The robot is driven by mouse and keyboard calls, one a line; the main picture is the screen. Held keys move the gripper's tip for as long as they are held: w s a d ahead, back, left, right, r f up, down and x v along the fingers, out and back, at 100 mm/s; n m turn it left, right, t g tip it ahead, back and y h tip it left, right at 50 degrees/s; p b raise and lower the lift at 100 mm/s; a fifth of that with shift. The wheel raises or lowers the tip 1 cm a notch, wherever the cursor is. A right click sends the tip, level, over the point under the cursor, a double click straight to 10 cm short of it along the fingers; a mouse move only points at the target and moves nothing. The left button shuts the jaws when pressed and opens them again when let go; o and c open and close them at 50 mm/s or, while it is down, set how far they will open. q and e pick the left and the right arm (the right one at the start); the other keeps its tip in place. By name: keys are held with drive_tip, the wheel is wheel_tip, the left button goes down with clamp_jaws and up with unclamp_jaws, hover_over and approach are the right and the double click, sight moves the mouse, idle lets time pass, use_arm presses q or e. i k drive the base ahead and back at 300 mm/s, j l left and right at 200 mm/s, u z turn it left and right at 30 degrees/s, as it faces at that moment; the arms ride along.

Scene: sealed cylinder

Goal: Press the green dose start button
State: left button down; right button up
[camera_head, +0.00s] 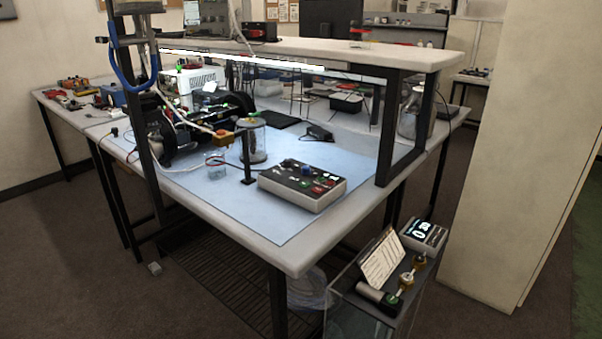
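A pale control box (333,193) with a dark sloped top panel sits on the blue mat near the front right corner of the bench. Its top carries a blue knob, red buttons and a small green button (305,184) among white labels. The labels are too small to read. Neither of my grippers is in view, and nothing touches the box.
The blue mat (260,217) is clear in front of the box. A black post (247,160) and a clear cylinder stand to its left. A raised shelf with a black leg (391,140) stands behind right. A display unit (424,233) sits lower right, off the bench.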

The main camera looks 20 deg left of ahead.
sight(304, 183)
drive_tip(key=i+u, duration=0.1)
drive_tip(key=i, duration=0.35)
drive_tip(key=i+l+u, duration=0.15)
drive_tip(key=i, duration=0.3)
